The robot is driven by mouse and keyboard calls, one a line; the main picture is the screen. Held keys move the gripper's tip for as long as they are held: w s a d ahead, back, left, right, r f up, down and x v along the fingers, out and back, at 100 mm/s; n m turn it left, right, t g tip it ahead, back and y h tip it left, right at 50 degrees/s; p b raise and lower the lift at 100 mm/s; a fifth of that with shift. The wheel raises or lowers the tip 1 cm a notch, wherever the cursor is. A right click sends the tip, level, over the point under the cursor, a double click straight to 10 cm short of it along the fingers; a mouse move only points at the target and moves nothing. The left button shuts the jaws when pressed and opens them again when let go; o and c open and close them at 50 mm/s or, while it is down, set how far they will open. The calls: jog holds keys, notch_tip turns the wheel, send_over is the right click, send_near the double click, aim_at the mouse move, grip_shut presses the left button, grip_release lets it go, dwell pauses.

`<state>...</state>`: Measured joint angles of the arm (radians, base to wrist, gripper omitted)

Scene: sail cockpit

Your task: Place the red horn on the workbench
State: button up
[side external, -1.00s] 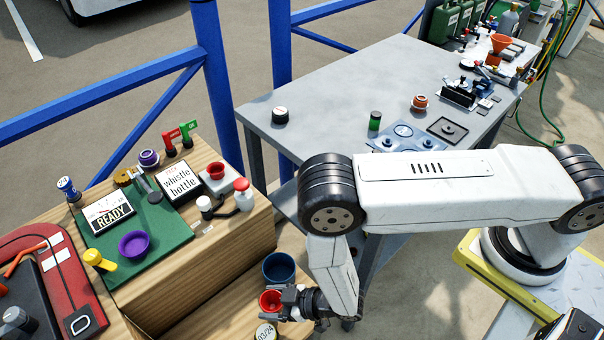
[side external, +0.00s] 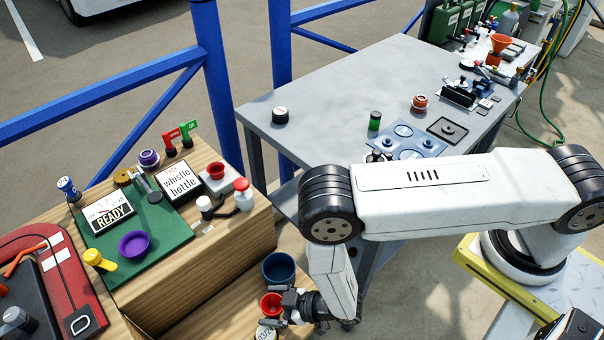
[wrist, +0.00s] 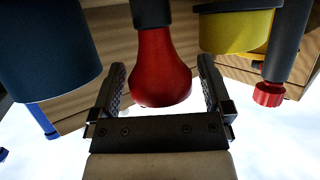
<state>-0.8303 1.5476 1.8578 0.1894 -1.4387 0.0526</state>
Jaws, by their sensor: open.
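The red horn (wrist: 162,65) has a round red bulb and a black neck in the wrist view. Its bulb lies between the two spread fingers of my gripper (wrist: 164,88), with a gap to each side. In the side view the horn's red round mouth (side external: 271,303) shows just left of my gripper (side external: 287,302), low by the wooden step. My gripper is open and around the bulb. The grey workbench (side external: 330,95) stands behind my arm; my arm hides part of its front edge.
A dark blue cup (side external: 279,268) stands close behind the horn; it also shows in the wrist view (wrist: 45,55). A yellow item (wrist: 235,30) is at the wrist view's right. The workbench holds a black-capped jar (side external: 280,116) and a blue plate (side external: 408,140); its middle left is clear.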

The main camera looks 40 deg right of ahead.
jog(key=shift+r, duration=0.15)
jog(key=v, duration=1.2)
dwell(0.6)
jog(key=w+d+r+m+g+h, duration=0.3)
jog(key=w+d+r+m+h, duration=0.25)
jog(key=w+r, duration=0.65)
jog(key=s+d+r+m+g+h, duration=0.1)
jog(key=s+d+r+g, duration=0.1)
jog(key=d+r, duration=0.4)
jog(key=s+d+r+g+h, duration=0.1)
jog(key=s+d+r+g, duration=0.2)
jog(key=d+r, duration=0.4)
jog(key=d, duration=0.3)
jog(key=shift+s+d+r+m, duration=0.2)
jog(key=shift+d+m, duration=0.1)
jog(key=shift+m, duration=0.05)
